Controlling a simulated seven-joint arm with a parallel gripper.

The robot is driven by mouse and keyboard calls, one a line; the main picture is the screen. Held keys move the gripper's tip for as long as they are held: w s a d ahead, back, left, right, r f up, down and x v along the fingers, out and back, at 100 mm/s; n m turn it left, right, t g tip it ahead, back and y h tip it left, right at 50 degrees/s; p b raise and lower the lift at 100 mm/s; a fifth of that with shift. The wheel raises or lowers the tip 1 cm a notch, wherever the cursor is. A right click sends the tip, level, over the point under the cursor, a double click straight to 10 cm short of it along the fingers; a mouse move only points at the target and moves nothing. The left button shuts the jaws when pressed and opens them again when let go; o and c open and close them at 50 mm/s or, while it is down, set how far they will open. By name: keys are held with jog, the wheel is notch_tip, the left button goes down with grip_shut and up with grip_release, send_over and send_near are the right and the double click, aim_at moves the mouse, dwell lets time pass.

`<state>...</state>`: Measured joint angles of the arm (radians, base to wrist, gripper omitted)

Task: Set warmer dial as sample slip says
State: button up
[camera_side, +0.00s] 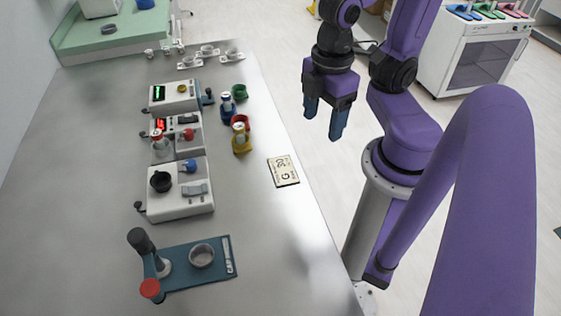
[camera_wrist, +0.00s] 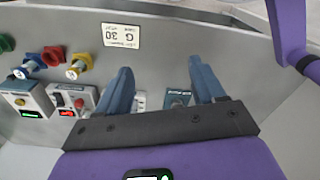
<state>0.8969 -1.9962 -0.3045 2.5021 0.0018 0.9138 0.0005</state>
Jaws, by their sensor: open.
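The sample slip (camera_side: 283,171) is a cream card lying flat near the table's right edge. Three white devices stand in a row: one with a green display and yellow knob (camera_side: 181,89), one with a red display and red knob (camera_side: 189,136), and one with a blue knob (camera_side: 188,166) and black cup. I cannot tell from labels which is the warmer. My gripper (camera_side: 323,120) is open and empty, raised beyond the table's right edge, apart from slip and devices. Its fingers (camera_wrist: 163,82) show in the wrist view.
Green, blue, red and yellow holders, some with bottles (camera_side: 240,138), stand right of the devices. A blue stand base (camera_side: 215,275) with a grey dish is at the front. Small white dishes (camera_side: 207,51) sit at the back. Bare table (camera_side: 260,235) surrounds the slip.

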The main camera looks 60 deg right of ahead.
jog(key=shift+c, duration=1.2)
jog(key=m, duration=0.2)
send_over(188, 131)
jog(key=shift+h, duration=0.3)
notch_tip(188, 131, down, 17)
jog(key=shift+f, duration=0.2)
grip_shut()
